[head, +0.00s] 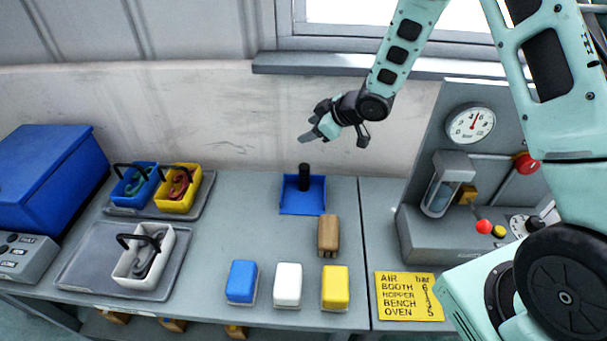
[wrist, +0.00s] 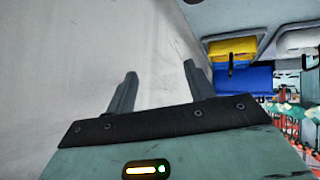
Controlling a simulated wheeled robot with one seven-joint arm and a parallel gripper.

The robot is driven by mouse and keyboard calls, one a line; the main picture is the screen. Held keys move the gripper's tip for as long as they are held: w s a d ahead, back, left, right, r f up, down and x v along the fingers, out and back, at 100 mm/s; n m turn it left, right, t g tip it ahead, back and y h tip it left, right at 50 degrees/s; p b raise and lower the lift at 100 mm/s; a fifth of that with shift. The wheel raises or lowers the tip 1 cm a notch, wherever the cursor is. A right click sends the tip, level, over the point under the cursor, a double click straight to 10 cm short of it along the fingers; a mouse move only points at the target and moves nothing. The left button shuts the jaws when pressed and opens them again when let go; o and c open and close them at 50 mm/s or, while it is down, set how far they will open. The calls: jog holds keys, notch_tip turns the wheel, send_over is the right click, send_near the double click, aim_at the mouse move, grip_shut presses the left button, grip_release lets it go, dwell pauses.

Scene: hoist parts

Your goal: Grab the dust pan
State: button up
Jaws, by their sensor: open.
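The dust pan (head: 302,198) is blue with a black upright handle and lies on the grey bench near the wall, in the head view. My gripper (head: 308,138) is above and behind it, close to the wall, apart from the pan and empty. In the wrist view my gripper (wrist: 160,88) shows two spread fingers with nothing between them, facing the pale wall. I cannot make out the dust pan in the wrist view.
A wooden-backed brush or block (head: 328,234) lies just in front of the pan. Blue (head: 242,282), white (head: 287,285) and yellow (head: 335,288) blocks line the front edge. Trays with baskets (head: 178,188) stand left; a gauge panel (head: 470,124) stands right.

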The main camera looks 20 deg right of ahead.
jog(key=s+d+f+n+y+p, duration=0.1)
jog(key=d+f+n+y+p, duration=0.1)
jog(key=d+f+y+p, duration=0.35)
jog(key=n+g+y+p, duration=0.1)
jog(key=g+y, duration=0.1)
jog(key=g, duration=0.1)
send_near(304, 173)
jog(key=w+a+f+p, duration=0.1)
jog(key=p, duration=0.1)
jog(key=w+a+f+p, duration=0.1)
jog(key=a+f+p, duration=0.1)
jog(key=p, duration=0.1)
jog(key=shift+w+a+p, duration=0.3)
jog(key=shift+w+p, duration=0.05)
jog(key=shift+w+a+p, duration=0.2)
jog(key=shift+a+p, duration=0.4)
jog(key=shift+p, duration=0.05)
jog(key=p+x, duration=0.2)
jog(key=x, duration=0.1)
jog(key=shift+w, duration=0.1)
jog(key=shift+w+a+f, duration=0.2)
jog(key=shift+a+f, duration=0.15)
jog(key=shift+a, duration=0.05)
jog(key=c, duration=1.1)
